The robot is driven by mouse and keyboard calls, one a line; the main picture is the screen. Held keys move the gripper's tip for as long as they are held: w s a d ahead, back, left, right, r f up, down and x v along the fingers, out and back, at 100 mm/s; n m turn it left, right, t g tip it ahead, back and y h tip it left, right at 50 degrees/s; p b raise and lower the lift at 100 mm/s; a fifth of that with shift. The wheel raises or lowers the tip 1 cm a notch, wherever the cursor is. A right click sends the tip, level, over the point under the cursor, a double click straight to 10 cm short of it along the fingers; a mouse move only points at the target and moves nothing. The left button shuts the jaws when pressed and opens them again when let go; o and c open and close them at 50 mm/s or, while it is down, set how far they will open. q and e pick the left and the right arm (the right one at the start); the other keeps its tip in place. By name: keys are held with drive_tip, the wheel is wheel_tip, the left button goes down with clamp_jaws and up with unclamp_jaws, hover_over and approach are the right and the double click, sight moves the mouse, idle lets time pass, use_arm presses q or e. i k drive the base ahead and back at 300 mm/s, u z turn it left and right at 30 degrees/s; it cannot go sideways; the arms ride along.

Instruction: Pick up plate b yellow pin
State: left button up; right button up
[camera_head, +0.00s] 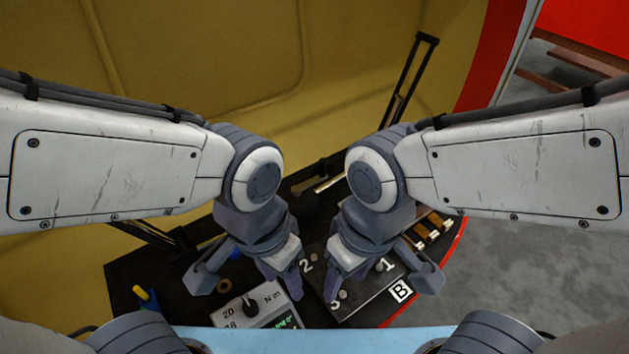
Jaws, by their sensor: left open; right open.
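Round grey spots show beside the numbers. No yellow pin can be made out on the plate; my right gripper and wrist cover part of it. My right gripper (386,272) is open over the plate, with its fingers spread to either side. My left gripper (246,277) is open above the tray left of the plate. Nothing shows between the fingers of either gripper.
A measuring device (250,309) with a dial and screen sits below my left gripper. A yellow-and-blue tool (146,298) lies at the tray's left. Several brass-coloured cylinders (434,232) lie right of my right wrist. A yellow curved wall (220,70) rises behind.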

sight(136, 289)
drive_tip(key=u, duration=0.55)
drive_tip(key=k, duration=1.25)
drive_tip(key=u, duration=0.2)
drive_tip(key=i, duration=0.8)
drive_tip(key=u, duration=0.4)
